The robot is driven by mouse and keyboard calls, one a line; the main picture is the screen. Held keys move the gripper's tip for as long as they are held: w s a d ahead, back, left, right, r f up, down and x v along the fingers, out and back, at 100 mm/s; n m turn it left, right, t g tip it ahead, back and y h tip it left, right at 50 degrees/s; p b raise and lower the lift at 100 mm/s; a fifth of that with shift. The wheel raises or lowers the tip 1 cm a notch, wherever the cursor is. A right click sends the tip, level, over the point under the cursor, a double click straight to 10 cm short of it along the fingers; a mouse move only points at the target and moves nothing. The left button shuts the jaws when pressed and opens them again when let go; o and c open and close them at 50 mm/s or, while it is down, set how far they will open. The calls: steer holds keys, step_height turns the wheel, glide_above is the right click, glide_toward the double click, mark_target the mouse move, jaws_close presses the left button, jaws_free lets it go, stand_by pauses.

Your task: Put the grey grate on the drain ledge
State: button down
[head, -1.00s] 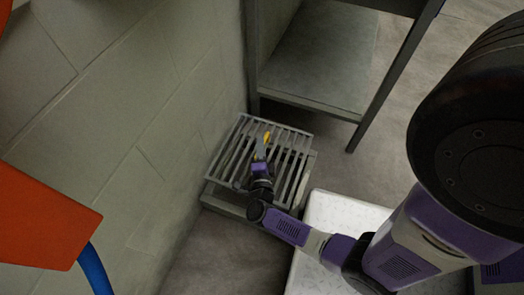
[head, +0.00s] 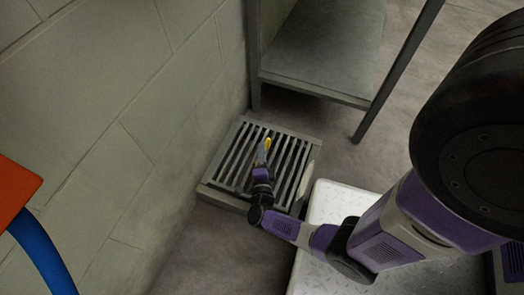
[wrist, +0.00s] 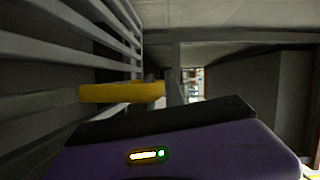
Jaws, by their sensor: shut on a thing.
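The grey grate (head: 291,170) is a slatted panel lying over the square grey drain ledge (head: 222,197) on the floor against the wall. In the head view the grate looks roughly lined up with the ledge's rim; I cannot tell whether it rests fully flat. My gripper (head: 264,150), with yellow-tipped fingers, is shut on the grate near its middle. In the wrist view the grate's bars (wrist: 95,35) run along the upper left, beside a yellow fingertip (wrist: 120,92). My wrist hides part of the near bars.
A grey metal shelf stand (head: 320,55) with legs is just behind the ledge. A block wall (head: 110,130) closes the left side. A white speckled platform (head: 335,205) is close on the right. An orange object with a blue hose (head: 42,248) is at the left edge.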

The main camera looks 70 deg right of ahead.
steer(key=shift+w+f+b, duration=0.1)
steer(key=shift+f+b, duration=0.8)
steer(key=shift+f, duration=0.6)
steer(key=shift+f, duration=0.15)
steer(key=c, duration=1.4)
jaws_free()
steer(key=shift+f, duration=0.15)
